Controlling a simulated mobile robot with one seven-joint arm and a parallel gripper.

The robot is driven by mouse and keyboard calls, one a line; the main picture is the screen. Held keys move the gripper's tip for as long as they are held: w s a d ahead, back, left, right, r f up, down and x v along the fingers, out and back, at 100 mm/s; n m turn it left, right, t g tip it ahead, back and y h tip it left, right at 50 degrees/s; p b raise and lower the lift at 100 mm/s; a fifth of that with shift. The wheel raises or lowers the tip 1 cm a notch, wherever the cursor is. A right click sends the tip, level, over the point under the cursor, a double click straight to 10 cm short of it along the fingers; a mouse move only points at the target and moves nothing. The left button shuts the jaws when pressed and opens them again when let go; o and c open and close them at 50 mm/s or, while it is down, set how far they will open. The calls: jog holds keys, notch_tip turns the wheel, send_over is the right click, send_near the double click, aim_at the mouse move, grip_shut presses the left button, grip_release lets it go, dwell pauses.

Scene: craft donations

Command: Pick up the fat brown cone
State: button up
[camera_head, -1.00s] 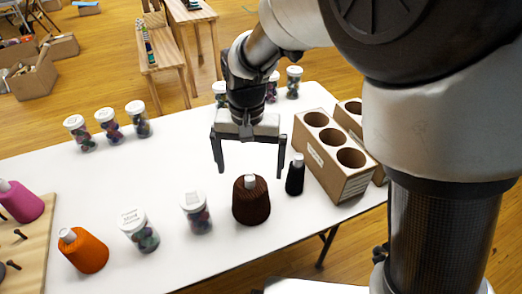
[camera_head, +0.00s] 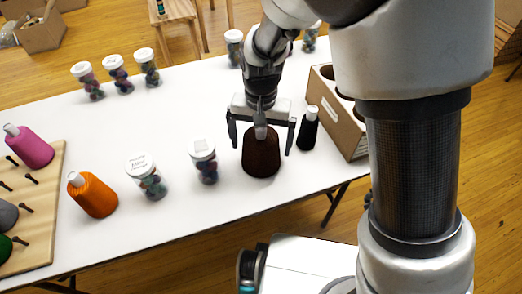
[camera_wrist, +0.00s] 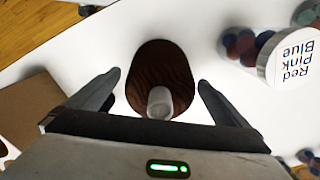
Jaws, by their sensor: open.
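The fat brown cone (camera_head: 261,156) stands upright on the white table, its pale tip pointing up. In the wrist view the cone (camera_wrist: 161,70) lies between the two fingers, with its pale tip toward me. My gripper (camera_head: 261,148) is open above the cone, one finger on each side of its upper part. In the wrist view the fingertips of my gripper (camera_wrist: 159,80) show gaps to the cone on both sides. The cone's upper part is partly hidden by my gripper in the head view.
A thin black cone (camera_head: 307,132) stands close to the right finger, with a cardboard box (camera_head: 340,122) beyond it. Lidded jars (camera_head: 204,165) and (camera_head: 147,178) stand to the left. An orange cone (camera_head: 93,196) and a wooden peg board (camera_head: 38,235) are farther left. The table's middle is clear.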

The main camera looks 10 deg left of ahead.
jog(key=shift+c, duration=0.4)
jog(key=shift+r, duration=0.1)
jog(key=c, duration=1.3)
